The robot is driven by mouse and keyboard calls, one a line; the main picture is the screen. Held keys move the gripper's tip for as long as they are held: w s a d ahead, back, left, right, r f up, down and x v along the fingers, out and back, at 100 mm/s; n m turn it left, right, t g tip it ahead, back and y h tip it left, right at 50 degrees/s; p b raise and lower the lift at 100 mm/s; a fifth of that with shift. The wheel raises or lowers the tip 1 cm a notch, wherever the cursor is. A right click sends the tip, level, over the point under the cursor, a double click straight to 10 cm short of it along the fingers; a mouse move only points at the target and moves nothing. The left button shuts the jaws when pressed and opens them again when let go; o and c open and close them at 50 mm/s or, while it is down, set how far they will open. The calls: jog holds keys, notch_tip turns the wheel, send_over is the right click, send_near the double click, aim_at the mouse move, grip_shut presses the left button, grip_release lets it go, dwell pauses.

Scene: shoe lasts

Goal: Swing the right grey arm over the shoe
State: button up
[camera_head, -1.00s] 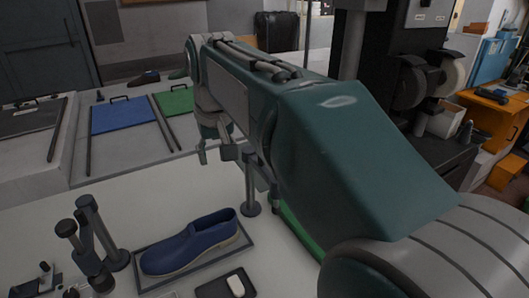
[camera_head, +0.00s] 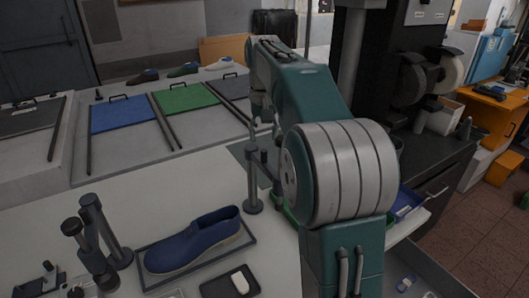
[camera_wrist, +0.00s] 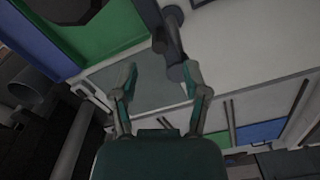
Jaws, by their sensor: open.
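The blue shoe (camera_head: 192,245) lies on a dark-rimmed tray (camera_head: 249,242) on the pale table in the head view. The right grey arm (camera_head: 253,182) stands on a round-based post to the right of the shoe; its upper part reaches right behind my own arm, not over the shoe. In the wrist view a grey post-like part (camera_wrist: 174,38), probably this arm, shows just beyond my fingertips. My gripper (camera_wrist: 160,78) is open with nothing between its fingers, over a grey mat; whether it touches the grey part cannot be told. My arm hides it mostly in the head view.
A second grey arm (camera_head: 96,238) stands left of the shoe. A small dark tray (camera_head: 216,287) with a white block sits in front. A green bin (camera_wrist: 95,35) is close by my gripper in the wrist view. Blue and green panels (camera_head: 187,97) lie behind the table.

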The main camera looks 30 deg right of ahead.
aim_at(264, 150)
notch_tip(264, 150, down, 6)
jog(key=shift+r, duration=0.15)
grip_shut()
